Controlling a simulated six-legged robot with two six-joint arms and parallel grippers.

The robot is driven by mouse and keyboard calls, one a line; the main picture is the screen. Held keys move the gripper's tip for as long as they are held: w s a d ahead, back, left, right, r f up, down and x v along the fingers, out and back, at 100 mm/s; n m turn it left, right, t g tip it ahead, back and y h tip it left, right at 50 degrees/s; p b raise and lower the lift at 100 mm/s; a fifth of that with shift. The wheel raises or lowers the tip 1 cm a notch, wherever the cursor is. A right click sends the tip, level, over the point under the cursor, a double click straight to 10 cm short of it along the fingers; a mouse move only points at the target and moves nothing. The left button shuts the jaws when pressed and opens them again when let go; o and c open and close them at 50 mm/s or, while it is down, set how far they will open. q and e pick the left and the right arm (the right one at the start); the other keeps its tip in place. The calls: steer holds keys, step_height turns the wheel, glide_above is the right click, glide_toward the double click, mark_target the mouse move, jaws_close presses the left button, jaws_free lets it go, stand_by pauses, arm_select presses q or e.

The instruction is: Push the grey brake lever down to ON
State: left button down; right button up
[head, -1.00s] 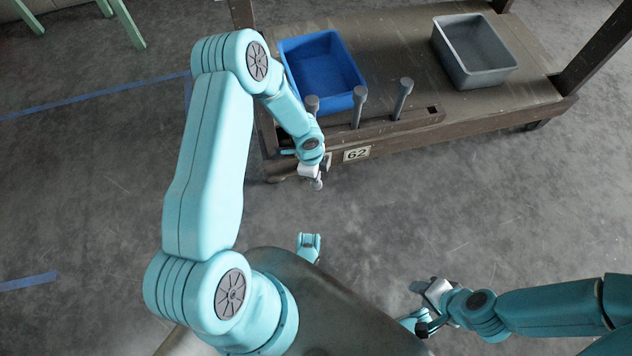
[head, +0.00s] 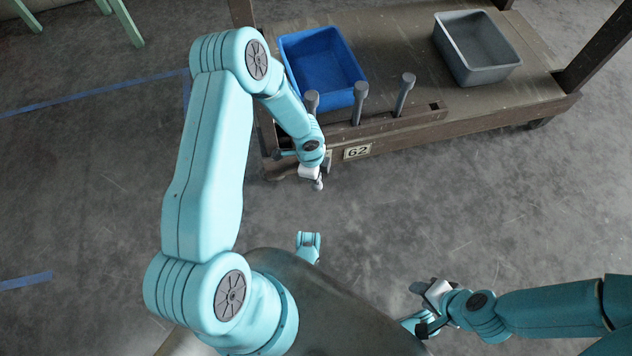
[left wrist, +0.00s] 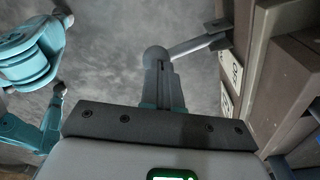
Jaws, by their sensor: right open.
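The grey brake lever (left wrist: 199,44) juts out from a bracket on the cart's side in the left wrist view and ends in a round knob. In the head view, a grey knob (head: 318,185) shows just below my left gripper (head: 312,173). In the left wrist view my left gripper (left wrist: 163,85) has its fingers together, at the knob end of the lever. I cannot tell whether they touch it. The ON marking is not readable. My right gripper (head: 428,305) is open and empty, low over the floor, away from the cart.
The wooden cart (head: 480,112) bears a blue bin (head: 340,98) and a grey bin (head: 485,75). Three upright grey posts with round tops (head: 358,105) stand along its near edge, above a plate reading 62 (head: 357,152). The floor (head: 500,200) between cart and right arm is clear.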

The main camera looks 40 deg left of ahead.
arm_select(q)
steer(key=shift+s+d+f+b, duration=0.15)
steer(key=shift+d+f+b, duration=0.05)
steer(key=shift+f+b, duration=0.55)
steer(key=shift+r, duration=0.1)
steer(key=shift+s+d+f+b, duration=0.15)
steer(key=shift+f+b, duration=0.75)
steer(key=shift+f, duration=0.5)
step_height(320, 180, up, 7)
steer(key=p, duration=0.5)
steer(key=shift+f, duration=0.35)
